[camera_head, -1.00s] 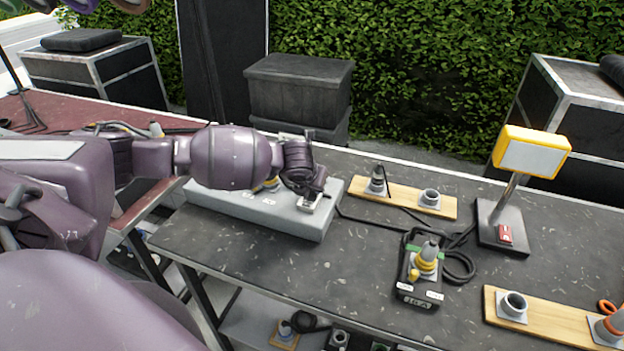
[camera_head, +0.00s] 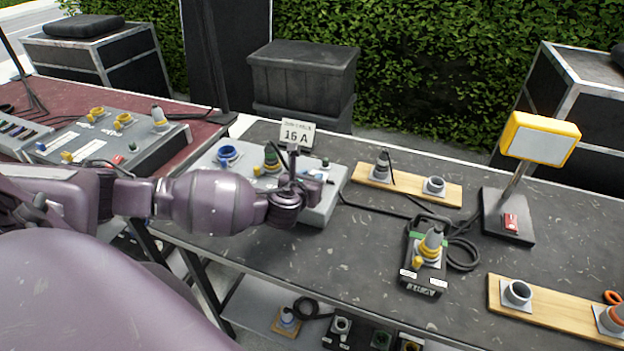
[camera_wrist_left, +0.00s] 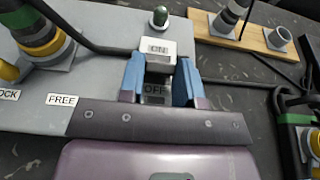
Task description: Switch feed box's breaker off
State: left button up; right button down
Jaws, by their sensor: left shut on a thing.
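The feed box is a pale grey box (camera_head: 323,212) with a "16 A" sign (camera_head: 297,134) at its back, on the left part of the dark table. My left gripper (camera_head: 312,186) is over its right end. In the left wrist view, the breaker (camera_wrist_left: 158,48) is a pale block on the box top, with "ON" at its far end and "OFF" at its near end. The blue fingertips of my left gripper (camera_wrist_left: 161,82) are shut on the breaker, one at each side. The fingers partly hide it. My right gripper is not in view.
A plug (camera_head: 271,160) and a blue socket (camera_head: 228,153) are on the box, left of my gripper. The table's front middle is clear.

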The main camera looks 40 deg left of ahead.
pick_arm(q)
jog(key=shift+s+f+t+y+b, duration=0.2)
jog(key=shift+f+t+y+b, duration=0.15)
jog(key=shift+t, duration=0.15)
jog(key=shift+r, duration=0.1)
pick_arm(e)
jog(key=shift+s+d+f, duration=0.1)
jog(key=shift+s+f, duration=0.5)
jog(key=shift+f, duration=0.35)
pick_arm(q)
jog(key=o, duration=0.9)
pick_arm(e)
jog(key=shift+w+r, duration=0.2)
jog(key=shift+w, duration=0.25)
